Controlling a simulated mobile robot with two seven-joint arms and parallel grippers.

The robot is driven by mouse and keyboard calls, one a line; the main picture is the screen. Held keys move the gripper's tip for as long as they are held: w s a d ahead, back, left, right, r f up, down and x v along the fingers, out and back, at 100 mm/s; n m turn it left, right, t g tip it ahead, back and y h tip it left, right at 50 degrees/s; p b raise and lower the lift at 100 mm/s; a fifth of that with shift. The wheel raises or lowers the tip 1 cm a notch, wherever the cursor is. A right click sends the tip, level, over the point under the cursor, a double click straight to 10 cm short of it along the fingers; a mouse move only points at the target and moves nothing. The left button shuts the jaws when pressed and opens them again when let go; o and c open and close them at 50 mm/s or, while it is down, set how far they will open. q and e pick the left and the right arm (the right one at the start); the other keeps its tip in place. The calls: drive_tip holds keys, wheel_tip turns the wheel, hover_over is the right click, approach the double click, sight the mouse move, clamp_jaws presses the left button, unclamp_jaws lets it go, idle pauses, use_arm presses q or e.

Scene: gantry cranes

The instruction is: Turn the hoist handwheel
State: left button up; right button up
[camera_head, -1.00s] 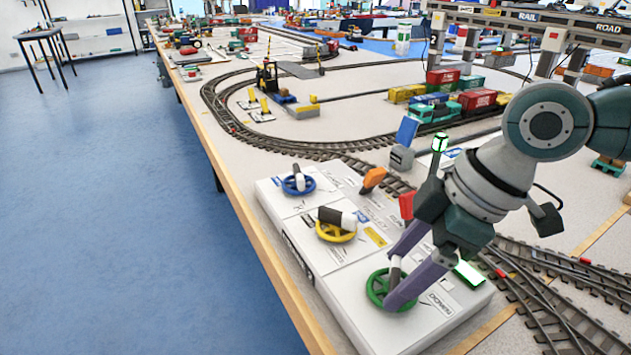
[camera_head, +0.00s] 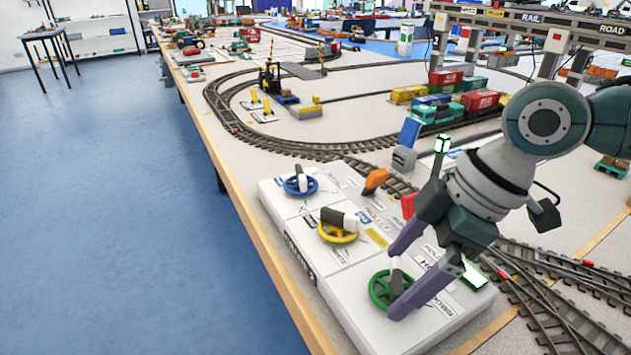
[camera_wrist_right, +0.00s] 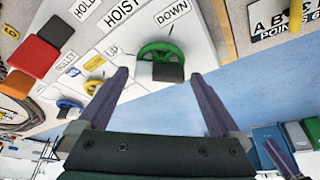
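The green handwheel (camera_head: 378,291), beside the HOIST and DOWN labels in the right wrist view, is on the near end of a white control panel (camera_head: 352,300). It has a black-and-white crank grip. My right gripper (camera_head: 395,284) is over this wheel with its fingers apart. In the right wrist view the green wheel (camera_wrist_right: 150,49) and its dark grip (camera_wrist_right: 165,71) appear between the open fingertips (camera_wrist_right: 159,74). Contact cannot be told. A purple finger-like bar (camera_wrist_right: 279,155) at that view's lower right looks like part of my left gripper; the head view does not show it.
A yellow wheel (camera_head: 340,238) and a blue wheel (camera_head: 290,187) sit farther along the panel. An orange lever (camera_head: 375,179) and a red lever (camera_head: 408,204) stand near its right edge. Model tracks (camera_head: 560,290) run to the right. Open floor lies left of the table.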

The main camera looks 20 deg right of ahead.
drive_tip(key=shift+s+d+r, duration=0.1)
drive_tip(key=shift+r, duration=0.3)
drive_tip(key=p+v, duration=0.2)
drive_tip(key=v, duration=0.7)
